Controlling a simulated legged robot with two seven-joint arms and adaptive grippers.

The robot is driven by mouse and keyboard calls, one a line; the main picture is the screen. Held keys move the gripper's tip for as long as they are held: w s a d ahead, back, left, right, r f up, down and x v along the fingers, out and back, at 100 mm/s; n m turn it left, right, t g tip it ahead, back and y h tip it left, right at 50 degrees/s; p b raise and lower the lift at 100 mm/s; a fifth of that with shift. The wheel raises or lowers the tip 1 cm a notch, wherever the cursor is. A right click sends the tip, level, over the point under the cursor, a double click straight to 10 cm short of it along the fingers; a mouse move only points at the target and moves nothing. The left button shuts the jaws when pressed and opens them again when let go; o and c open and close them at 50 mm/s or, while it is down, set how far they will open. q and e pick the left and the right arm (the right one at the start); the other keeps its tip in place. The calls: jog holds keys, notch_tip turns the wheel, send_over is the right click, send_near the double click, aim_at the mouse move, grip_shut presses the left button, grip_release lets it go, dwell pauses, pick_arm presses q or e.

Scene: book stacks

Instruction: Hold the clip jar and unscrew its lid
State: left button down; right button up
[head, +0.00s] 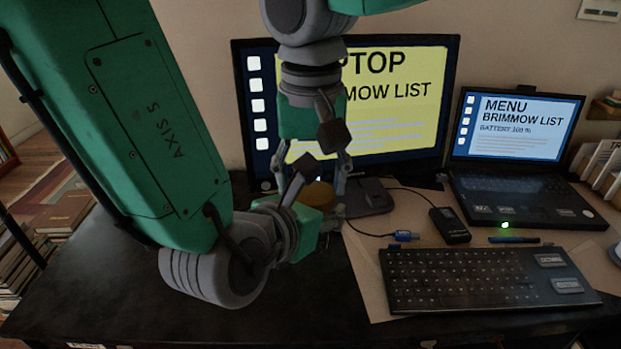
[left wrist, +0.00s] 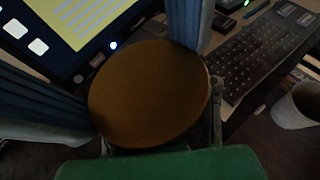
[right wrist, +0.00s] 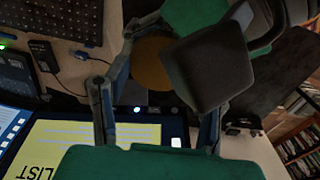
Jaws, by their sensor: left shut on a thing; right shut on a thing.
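A round brown-orange piece of the clip jar (head: 318,196) shows between my two grippers in front of the monitor. In the left wrist view its flat round face (left wrist: 150,92) fills the middle, with a finger at its left and another at its upper right. My left gripper (head: 318,208) is shut on the jar from the lower left. My right gripper (head: 316,184) comes down from above and is shut on the jar too. The round piece (right wrist: 152,64) also shows in the right wrist view, partly behind my other gripper. I cannot tell lid from body; most of the jar is hidden.
The monitor (head: 420,110) stands close behind the grippers. A laptop (head: 520,190), a keyboard (head: 470,279) and a small black device (head: 449,225) with a cable lie to the right. A pale cup (left wrist: 297,106) shows in the left wrist view. The dark desk (head: 90,290) is bare at the left front.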

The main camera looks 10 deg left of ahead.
jog(key=o, duration=1.3)
jog(key=shift+s+a+f, duration=0.35)
jog(key=shift+s+f, duration=0.05)
jog(key=shift+r, duration=0.1)
jog(key=shift+w+d+r, duration=0.1)
jog(key=shift+w+d, duration=0.05)
jog(key=shift+w, duration=0.05)
jog(key=shift+r, duration=0.3)
jog(key=r, duration=0.4)
jog(key=shift+w, duration=0.2)
jog(key=shift+c, duration=0.5)
jog(key=r+m, duration=0.1)
jog(key=m, duration=0.1)
jog(key=d+r+m+g, duration=0.1)
jog(key=m, duration=0.1)
jog(key=shift+w+r, duration=0.2)
jog(key=shift+r, duration=0.1)
jog(key=f, duration=0.7)
jog(key=shift+s+f, duration=0.25)
jog(key=shift+s, duration=0.1)
